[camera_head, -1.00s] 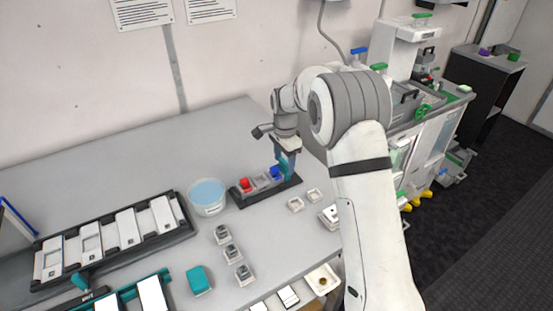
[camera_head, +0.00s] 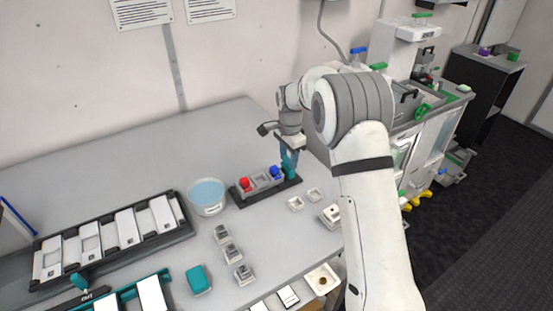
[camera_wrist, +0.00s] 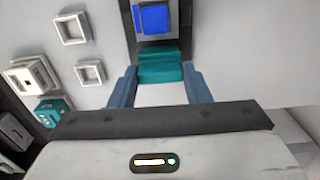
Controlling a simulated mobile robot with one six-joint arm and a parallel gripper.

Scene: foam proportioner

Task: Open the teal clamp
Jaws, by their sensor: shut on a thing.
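The teal clamp (camera_head: 290,167) is at the right end of a dark narrow fixture (camera_head: 240,203) on the grey table. In the wrist view, the teal clamp part (camera_wrist: 160,66) lies between the two blue-grey fingers of my gripper (camera_wrist: 160,84), just below the blue block (camera_wrist: 154,18). My gripper (camera_head: 289,160) is over the fixture's right end, shut on the teal clamp. The fingers partly hide the clamp in the head view. The fixture also holds a red block (camera_head: 246,184) at its left end and a blue-topped block (camera_head: 275,173) beside the clamp.
A bowl of blue liquid (camera_head: 207,195) stands left of the fixture. Small white square frames (camera_head: 296,204) lie in front of it, and several grey-white blocks (camera_head: 231,250) stand nearer. A teal block (camera_head: 198,279) sits near the front. Bare table lies behind the fixture.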

